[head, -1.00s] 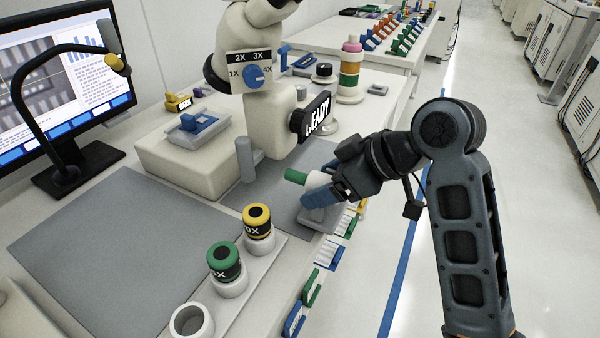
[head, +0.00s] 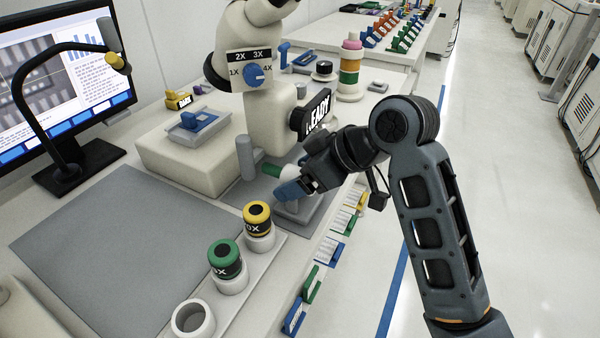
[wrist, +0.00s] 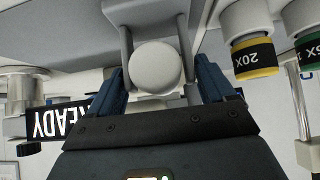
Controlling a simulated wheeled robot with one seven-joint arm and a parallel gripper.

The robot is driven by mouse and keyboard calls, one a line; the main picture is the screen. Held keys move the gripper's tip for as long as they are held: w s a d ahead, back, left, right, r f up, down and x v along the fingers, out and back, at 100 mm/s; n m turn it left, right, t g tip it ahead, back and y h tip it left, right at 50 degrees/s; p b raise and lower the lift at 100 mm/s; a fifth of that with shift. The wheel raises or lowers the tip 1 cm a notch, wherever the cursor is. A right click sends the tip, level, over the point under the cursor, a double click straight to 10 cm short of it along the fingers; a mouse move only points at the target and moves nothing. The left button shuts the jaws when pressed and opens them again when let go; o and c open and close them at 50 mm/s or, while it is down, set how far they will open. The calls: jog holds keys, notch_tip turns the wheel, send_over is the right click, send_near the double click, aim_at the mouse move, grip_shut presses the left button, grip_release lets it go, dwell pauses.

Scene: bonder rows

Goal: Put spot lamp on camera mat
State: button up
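A spot lamp (head: 290,171) with a white barrel and green end sits in a grey yoke on a grey base. My gripper (head: 287,191), with blue fingers, is shut on it from the right. In the wrist view the lamp's round white end (wrist: 156,68) shows between the fingers (wrist: 160,82). The lamp is at the right part of a grey mat (head: 235,195) beneath the microscope; I cannot tell whether its base touches. A larger grey mat (head: 110,240) lies at the left. No label shows which is the camera mat.
A grey post (head: 246,158) stands left of the lamp. Yellow-banded (head: 257,220) and green-banded (head: 225,258) objectives stand in front, beside an empty holder (head: 192,320). The READY sign (head: 311,112) overhangs close behind. Coloured clips (head: 328,248) line the table's right edge.

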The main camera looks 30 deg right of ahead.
jog(key=shift+o, duration=1.4)
jog(key=shift+r, duration=0.15)
jog(key=shift+s+d+r, duration=0.1)
jog(key=shift+d+r, duration=0.05)
jog(key=shift+r, duration=0.05)
jog(key=v, duration=1.1)
jog(key=shift+s+p, duration=0.25)
jog(key=shift+p, duration=0.05)
jog(key=shift+d+r, duration=0.1)
jog(key=shift+d, duration=0.05)
